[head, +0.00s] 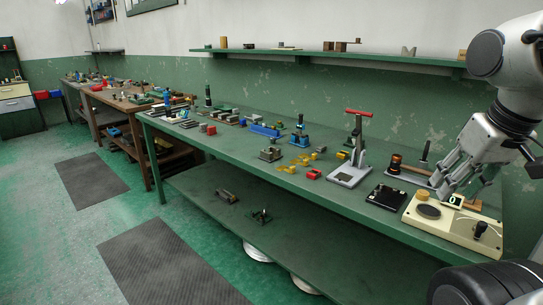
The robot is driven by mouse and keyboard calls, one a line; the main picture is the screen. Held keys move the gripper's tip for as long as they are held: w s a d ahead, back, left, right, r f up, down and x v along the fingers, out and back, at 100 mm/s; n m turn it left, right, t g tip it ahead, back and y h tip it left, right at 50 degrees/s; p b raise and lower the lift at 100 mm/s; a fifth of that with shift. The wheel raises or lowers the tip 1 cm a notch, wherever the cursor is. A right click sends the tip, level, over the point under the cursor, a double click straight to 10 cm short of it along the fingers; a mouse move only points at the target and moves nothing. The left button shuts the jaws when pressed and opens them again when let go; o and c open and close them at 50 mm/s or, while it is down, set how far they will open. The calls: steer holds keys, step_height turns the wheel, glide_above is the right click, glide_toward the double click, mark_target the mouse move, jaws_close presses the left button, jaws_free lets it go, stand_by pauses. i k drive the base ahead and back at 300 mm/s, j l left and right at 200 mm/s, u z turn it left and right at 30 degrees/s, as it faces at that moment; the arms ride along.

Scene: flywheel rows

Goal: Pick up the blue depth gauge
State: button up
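A small blue stand-like tool with an upright stem (300,131) is on the green workbench (231,152), near its back edge and mid-length. It looks most like the blue depth gauge, but it is too small to be sure. My gripper (441,190) is at the right end of the bench, over the beige box. It points down and to the left, far from the blue tool. Its fingers appear spread, with nothing visible between them.
A beige box (469,235) with a black knob and a black plate (386,197) lie near my gripper. A grey press with a red handle (352,158) stands between it and the blue tool. Yellow parts (287,169) and a blue block (263,130) lie nearby. A shelf (330,57) runs above.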

mark_target(300, 127)
steer(key=i+j+z, duration=0.1)
steer(key=i+j, duration=0.2)
steer(key=i+j+z, duration=0.15)
steer(key=j, duration=0.35)
steer(key=i+j+z, duration=0.1)
steer(key=i+j, duration=0.3)
steer(key=i+j+z, duration=0.15)
steer(key=j, duration=0.3)
steer(key=i+j+z, duration=0.1)
steer(key=i+j, duration=0.2)
steer(key=j, duration=0.2)
steer(key=i+j+z, duration=0.1)
steer(key=j, duration=0.4)
steer(key=i+j+z, duration=0.15)
steer(key=j, duration=0.35)
steer(key=i+j+z, duration=0.1)
steer(key=i+j, duration=0.15)
steer(key=j, duration=0.3)
